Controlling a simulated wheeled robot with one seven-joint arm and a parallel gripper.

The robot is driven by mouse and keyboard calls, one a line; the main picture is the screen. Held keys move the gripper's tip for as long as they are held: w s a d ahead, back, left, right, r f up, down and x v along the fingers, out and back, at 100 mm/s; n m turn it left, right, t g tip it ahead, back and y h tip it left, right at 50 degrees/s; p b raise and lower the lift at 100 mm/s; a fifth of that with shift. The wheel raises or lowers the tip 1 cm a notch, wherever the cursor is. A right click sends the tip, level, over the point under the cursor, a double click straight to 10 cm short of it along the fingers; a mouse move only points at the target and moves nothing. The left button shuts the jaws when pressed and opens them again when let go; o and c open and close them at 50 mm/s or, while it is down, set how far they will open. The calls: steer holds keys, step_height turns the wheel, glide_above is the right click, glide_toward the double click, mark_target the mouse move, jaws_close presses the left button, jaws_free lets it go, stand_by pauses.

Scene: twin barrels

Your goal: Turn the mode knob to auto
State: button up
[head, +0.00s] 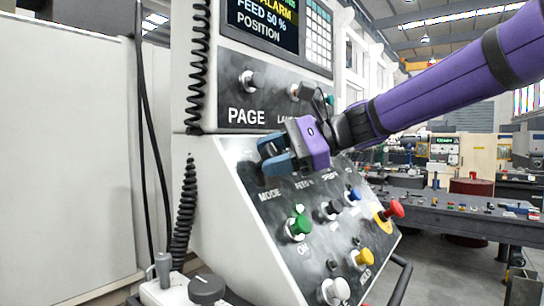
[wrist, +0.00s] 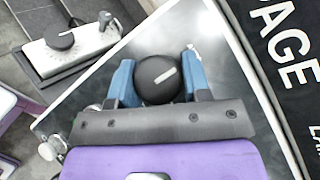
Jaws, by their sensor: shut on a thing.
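The mode knob (wrist: 152,88) is round and black with a white pointer line, seen in the wrist view. The line slants up to the right there. The blue fingers of my gripper (wrist: 158,76) stand on both sides of the knob and are shut on it. In the head view my gripper (head: 276,157) is at the top left of the sloped control panel (head: 231,161), just above the MODE label (head: 270,195). It hides the knob in that view. I cannot read the mode markings around the knob.
A green button (head: 299,225), a red emergency button (head: 395,209) and a yellow button (head: 367,257) stick out of the panel. The screen (head: 262,22) shows ALARM and FEED 50 %. A small box with a black dial (head: 206,289) stands in front. Coiled cable (head: 186,205) hangs at left.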

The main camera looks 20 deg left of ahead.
steer(key=o, duration=0.9)
steer(key=shift+d, duration=0.1)
steer(key=v, duration=1)
steer(key=shift+w+d+r, duration=0.1)
steer(key=shift+d+r, duration=0.1)
steer(key=shift+d, duration=0.05)
